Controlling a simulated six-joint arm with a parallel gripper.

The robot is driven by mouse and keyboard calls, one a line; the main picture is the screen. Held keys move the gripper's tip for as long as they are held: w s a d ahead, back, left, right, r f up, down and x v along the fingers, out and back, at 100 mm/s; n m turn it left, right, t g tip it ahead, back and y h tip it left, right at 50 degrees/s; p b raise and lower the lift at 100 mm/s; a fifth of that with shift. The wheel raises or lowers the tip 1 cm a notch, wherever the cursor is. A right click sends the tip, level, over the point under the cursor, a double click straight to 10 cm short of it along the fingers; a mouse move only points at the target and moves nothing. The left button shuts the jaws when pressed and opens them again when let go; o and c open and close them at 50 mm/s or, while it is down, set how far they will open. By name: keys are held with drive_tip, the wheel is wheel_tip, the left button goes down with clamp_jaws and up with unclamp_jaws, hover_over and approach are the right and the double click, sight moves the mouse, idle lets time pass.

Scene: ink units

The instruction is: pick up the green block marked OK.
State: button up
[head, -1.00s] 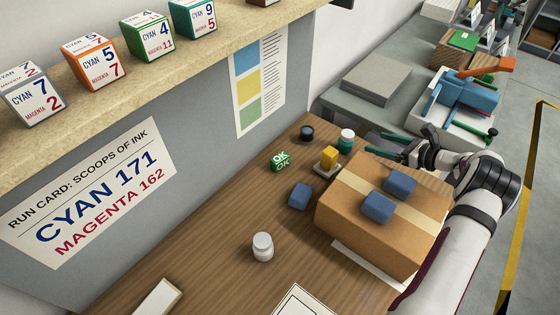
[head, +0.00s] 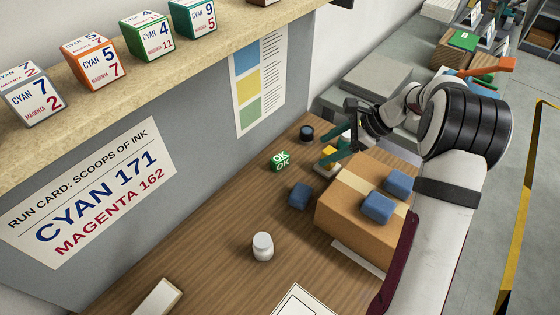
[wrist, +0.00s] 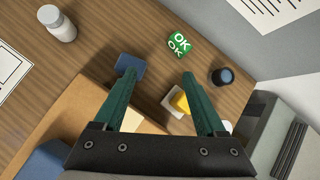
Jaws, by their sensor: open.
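The green block marked OK (head: 280,161) sits on the wooden bench near the wall, its white lettering visible. In the wrist view the green block (wrist: 179,43) lies beyond the fingertips, a little to the right of centre. My gripper (head: 330,151) is open and empty, to the right of the block and above the bench, near a yellow block on a small pale base (head: 329,155).
A cardboard box (head: 350,221) with blue blocks on top stands at the right. A loose blue block (head: 299,195), a dark round-topped item (head: 306,133) and a white jar (head: 262,247) stand around the green block. The shelf (head: 150,75) overhangs the wall.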

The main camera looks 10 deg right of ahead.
drive_tip(key=s+a+r+n+g+h, duration=0.1)
drive_tip(key=s+a+n+g+h, duration=0.2)
drive_tip(key=s+a+n, duration=0.15)
drive_tip(key=n+t+h, duration=0.5)
drive_tip(key=t+h, duration=0.2)
drive_tip(key=h, duration=0.7)
hover_over(287, 156)
drive_tip(key=s+a, duration=0.1)
drive_tip(key=a, duration=0.2)
drive_tip(key=f, duration=0.6)
drive_tip(key=shift+s+f, duration=0.2)
drive_tip(key=shift+f, duration=0.2)
drive_tip(key=f, duration=0.7)
drive_tip(key=shift+w+a+f, duration=0.15)
drive_tip(key=shift+w+a, duration=0.05)
drive_tip(key=shift+a, duration=0.05)
drive_tip(key=x, duration=0.5)
drive_tip(key=shift+d, duration=0.1)
drive_tip(key=shift+r, duration=0.25)
clamp_jaws()
